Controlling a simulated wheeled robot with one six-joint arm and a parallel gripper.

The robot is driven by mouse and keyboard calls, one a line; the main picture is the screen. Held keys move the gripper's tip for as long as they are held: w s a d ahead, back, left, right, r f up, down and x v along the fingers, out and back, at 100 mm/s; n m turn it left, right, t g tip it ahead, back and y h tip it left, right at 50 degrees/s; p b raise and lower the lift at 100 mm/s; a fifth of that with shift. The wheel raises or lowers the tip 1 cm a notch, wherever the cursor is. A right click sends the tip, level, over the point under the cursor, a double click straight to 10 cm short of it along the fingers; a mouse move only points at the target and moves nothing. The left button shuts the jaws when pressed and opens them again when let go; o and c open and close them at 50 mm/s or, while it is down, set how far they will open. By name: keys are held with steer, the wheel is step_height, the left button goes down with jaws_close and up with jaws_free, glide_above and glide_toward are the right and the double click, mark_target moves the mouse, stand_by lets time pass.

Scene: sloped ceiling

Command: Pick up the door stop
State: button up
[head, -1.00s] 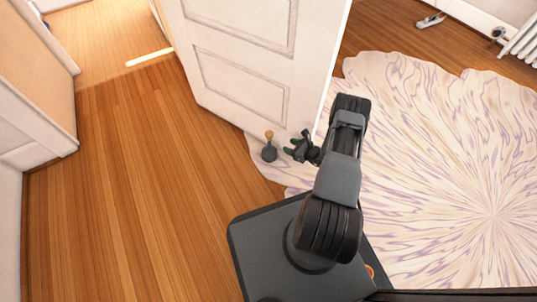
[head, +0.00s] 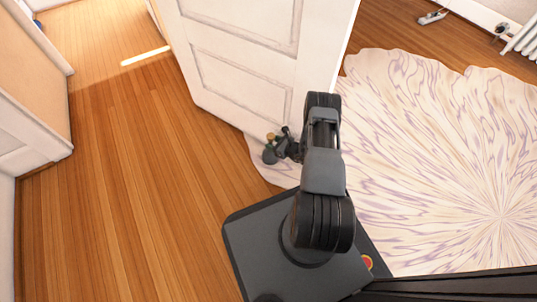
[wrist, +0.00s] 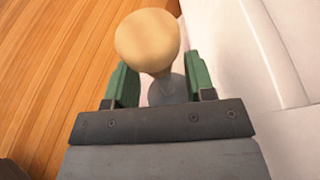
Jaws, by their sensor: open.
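The door stop (head: 269,155) has a dark grey rounded base and a tan knob on top. It stands upright on the rug's edge in front of the white door. In the wrist view its tan knob (wrist: 147,40) is large, with the grey base partly hidden below it. My gripper (head: 279,142) is open, right at the door stop in the head view. In the wrist view its green fingers (wrist: 160,85) lie on either side of the door stop's stem, apart from each other. I cannot tell whether they touch it.
The open white door (head: 245,75) stands close behind the door stop and my gripper. A white and purple rug (head: 440,160) covers the right side. Bare wood floor (head: 150,190) is clear on the left. A white cabinet (head: 30,120) stands at the far left.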

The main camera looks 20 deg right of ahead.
steer(key=shift+x, duration=0.9)
steer(key=shift+s, duration=0.1)
steer(key=c, duration=0.9)
jaws_close()
steer(key=shift+d+r, duration=0.1)
